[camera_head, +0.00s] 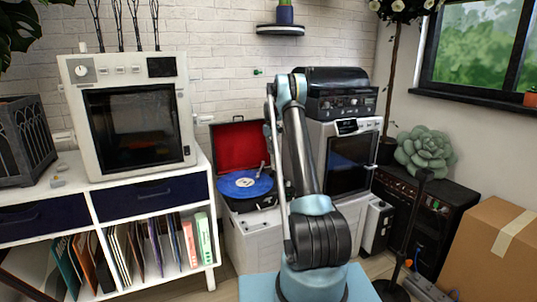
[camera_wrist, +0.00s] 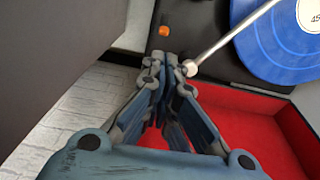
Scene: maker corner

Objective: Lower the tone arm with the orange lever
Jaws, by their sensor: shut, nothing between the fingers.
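The orange lever (camera_wrist: 165,31) is a small knob on the black deck of the record player, just beyond my fingertips in the wrist view. The silver tone arm (camera_wrist: 230,34) slants from that end towards the blue record (camera_wrist: 284,45).
The player's open lid has a red lining (camera_head: 238,146), which also lies under my gripper in the wrist view (camera_wrist: 235,125). A white shelf unit (camera_head: 205,168) with a boxy machine (camera_head: 182,75) stands left. A white appliance (camera_head: 314,160) stands close on the right.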

